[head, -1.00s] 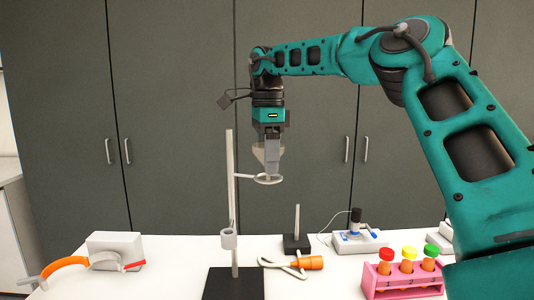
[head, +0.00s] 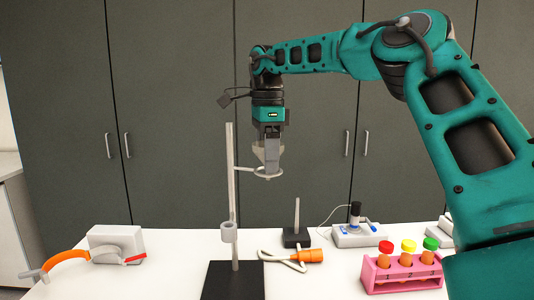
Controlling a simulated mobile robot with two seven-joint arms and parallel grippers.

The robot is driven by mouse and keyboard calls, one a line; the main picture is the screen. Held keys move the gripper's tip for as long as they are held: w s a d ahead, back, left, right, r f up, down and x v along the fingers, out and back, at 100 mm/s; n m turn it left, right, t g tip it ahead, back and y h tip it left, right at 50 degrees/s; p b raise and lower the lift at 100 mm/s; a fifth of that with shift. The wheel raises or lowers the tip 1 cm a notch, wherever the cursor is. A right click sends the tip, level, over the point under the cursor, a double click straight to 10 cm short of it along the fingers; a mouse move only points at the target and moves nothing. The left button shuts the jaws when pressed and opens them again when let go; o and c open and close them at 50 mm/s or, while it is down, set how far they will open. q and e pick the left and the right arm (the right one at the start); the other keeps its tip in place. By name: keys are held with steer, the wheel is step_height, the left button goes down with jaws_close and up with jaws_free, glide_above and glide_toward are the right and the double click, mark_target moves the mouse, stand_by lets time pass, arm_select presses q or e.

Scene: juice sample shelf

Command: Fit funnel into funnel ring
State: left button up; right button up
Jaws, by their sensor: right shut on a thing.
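My right gripper (head: 272,160) points down and is shut on a pale, see-through funnel (head: 260,155). The funnel is just above or partly in the funnel ring (head: 246,169); I cannot tell whether it touches the ring. The ring is a thin pale loop sticking out to the right from the stand's upright rod (head: 231,190). The rod rises from a dark square base (head: 218,281) on the table. The fingers hide part of the funnel and of the ring's right side. My left gripper is not in view.
A clamp (head: 229,232) sits low on the rod. A white box (head: 117,240) stands left.

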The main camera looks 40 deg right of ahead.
steer(key=shift+f, duration=1.4)
steer(key=o, duration=1)
steer(key=shift+r, duration=0.1)
step_height(320, 180, up, 12)
steer(key=shift+f, duration=0.1)
steer(key=shift+r, duration=0.5)
